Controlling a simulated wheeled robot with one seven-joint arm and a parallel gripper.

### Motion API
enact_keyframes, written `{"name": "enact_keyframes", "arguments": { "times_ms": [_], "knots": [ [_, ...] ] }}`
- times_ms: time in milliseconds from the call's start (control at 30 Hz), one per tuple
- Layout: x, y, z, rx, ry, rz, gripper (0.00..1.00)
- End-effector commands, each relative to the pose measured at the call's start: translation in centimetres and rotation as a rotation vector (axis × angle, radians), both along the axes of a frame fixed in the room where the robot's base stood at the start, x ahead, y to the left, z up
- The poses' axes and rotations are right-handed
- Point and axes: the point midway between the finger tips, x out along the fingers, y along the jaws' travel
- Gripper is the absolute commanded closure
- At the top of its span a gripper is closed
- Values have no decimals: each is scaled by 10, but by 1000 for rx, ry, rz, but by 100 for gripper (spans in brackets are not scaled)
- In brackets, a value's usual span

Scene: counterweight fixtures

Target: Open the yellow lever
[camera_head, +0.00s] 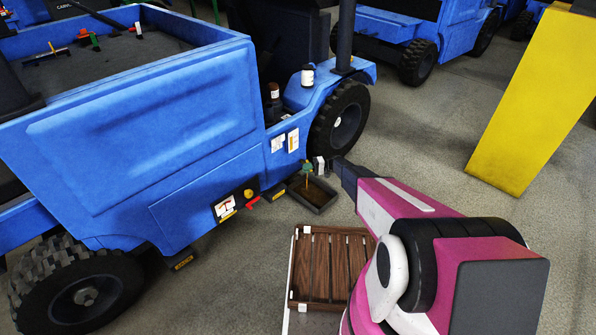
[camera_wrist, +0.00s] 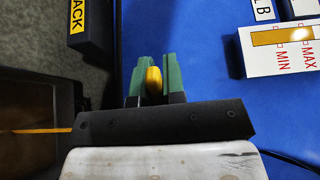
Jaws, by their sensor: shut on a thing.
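In the wrist view a rounded yellow piece, which I take to be the yellow lever (camera_wrist: 154,83), sits between the green finger pads of my gripper (camera_wrist: 152,75). The gripper is shut on it, in front of a blue truck side (camera_wrist: 205,60). In the head view my gripper (camera_head: 308,167) is low beside the truck, near the front wheel. A thin orange-yellow rod (camera_head: 307,183) shows below the green pads, over a dark tray. Where the lever is mounted is hidden.
The dark tray (camera_head: 325,206) lies on the floor below. A yellow knob (camera_head: 248,194) is on the truck. A yellow pillar (camera_head: 530,100) stands right. Open floor lies between.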

Motion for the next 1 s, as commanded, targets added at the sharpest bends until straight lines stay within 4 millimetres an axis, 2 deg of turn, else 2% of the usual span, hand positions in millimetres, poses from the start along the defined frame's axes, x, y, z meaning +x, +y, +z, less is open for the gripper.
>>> {"name": "enact_keyframes", "arguments": {
  "times_ms": [133,500,533,600,867,1000],
  "knots": [
    [2,-8,-1,-2,0,7,100],
    [2,-8,-1,-2,-1,9,100],
    [2,-8,-1,-2,-1,9,80],
    [2,-8,-1,-2,-1,9,64],
    [2,-8,0,-1,0,9,64],
    [5,-16,-1,-1,-1,8,64]
  ]
}}
